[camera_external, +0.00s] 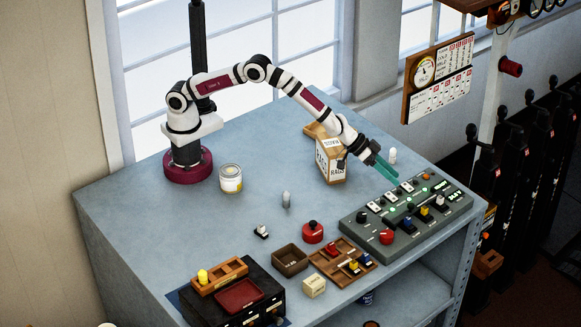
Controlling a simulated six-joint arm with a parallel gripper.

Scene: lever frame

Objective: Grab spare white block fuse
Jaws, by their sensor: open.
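A small white block with a dark part (262,231), which looks like the spare white block fuse, lies alone on the blue-grey bench, left of the red knobbed round piece. It is too small to make out in detail. A wooden tray (330,261) holds several small fuse-like pieces in red, yellow and blue. The grey control panel (400,244) carries white, yellow and blue pieces in its slots. My gripper (388,170), with green fingers, is open and empty above the panel's back left edge, well to the right of the white block.
A box of rags (330,160) stands just left of my gripper. A can (231,179), a grey upright piece (286,199), a red knobbed piece (312,233), a brown bin (290,259) and a cream box (314,286) stand on the bench. The middle is mostly clear.

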